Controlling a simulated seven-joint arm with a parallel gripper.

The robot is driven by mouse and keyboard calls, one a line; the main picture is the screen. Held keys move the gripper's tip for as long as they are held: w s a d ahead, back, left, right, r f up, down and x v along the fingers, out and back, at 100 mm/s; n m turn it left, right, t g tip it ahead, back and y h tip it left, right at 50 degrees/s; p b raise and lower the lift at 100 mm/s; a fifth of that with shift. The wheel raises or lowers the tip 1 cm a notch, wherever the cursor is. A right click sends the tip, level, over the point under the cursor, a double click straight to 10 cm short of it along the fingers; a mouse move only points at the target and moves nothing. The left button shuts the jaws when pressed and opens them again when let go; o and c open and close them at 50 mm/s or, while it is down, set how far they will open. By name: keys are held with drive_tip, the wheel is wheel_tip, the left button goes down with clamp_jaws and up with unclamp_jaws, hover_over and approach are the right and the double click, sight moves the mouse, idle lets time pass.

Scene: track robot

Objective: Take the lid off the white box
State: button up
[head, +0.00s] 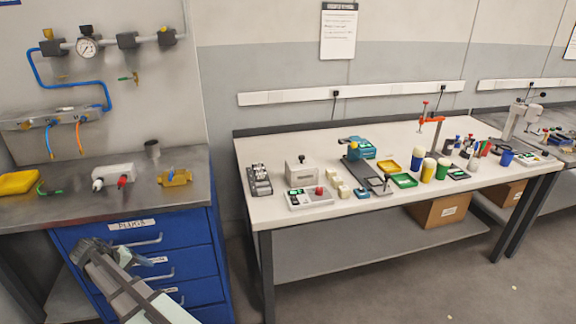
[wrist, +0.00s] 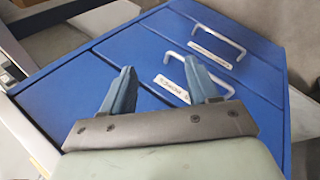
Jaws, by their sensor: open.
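An off-white box (head: 301,173) with a black knob on top stands at the left part of the long white-topped table in the head view. A second white, block-like thing (head: 113,173) lies on the grey bench at left, behind a white-tipped and a red-tipped part. I cannot tell from the pictures which of the two is the white box, nor see a lid seam. My gripper (wrist: 160,68) is open and empty, with its two blue-grey fingers apart. It is in front of the blue drawers, away from both. The head view shows my gripper (head: 138,258) from behind.
The blue drawer cabinet (head: 195,233) with projecting handles is close to my gripper. On the long table (head: 270,221), a control box (head: 309,198) stands just in front of the knobbed box, and a dark device (head: 259,180) stands left of it. Cups and trays stand farther right.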

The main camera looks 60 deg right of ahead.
drive_tip(key=w+d+r+m+h, duration=0.1)
drive_tip(key=w+d+r, duration=0.15)
drive_tip(key=r, duration=0.45)
drive_tip(key=w+d+r+m, duration=0.1)
drive_tip(key=w+d+r, duration=0.15)
drive_tip(key=r, duration=0.55)
drive_tip(key=w+d+r+m+h, duration=0.1)
drive_tip(key=w+d+r, duration=0.15)
drive_tip(key=r, duration=0.45)
drive_tip(key=s+d+r+m, duration=0.2)
drive_tip(key=d+r+m, duration=0.1)
drive_tip(key=d+r, duration=0.7)
drive_tip(key=m+t+y, duration=0.2)
drive_tip(key=m+y, duration=0.2)
drive_tip(key=m, duration=0.4)
hover_over(302, 156)
drive_tip(key=a, duration=0.2)
wheel_tip(302, 156, down, 6)
drive_tip(key=f, duration=0.1)
drive_tip(key=shift+a+x, duration=0.15)
drive_tip(key=shift+x, duration=1.1)
drive_tip(key=shift+a+x, duration=0.15)
drive_tip(key=shift+x, duration=1.15)
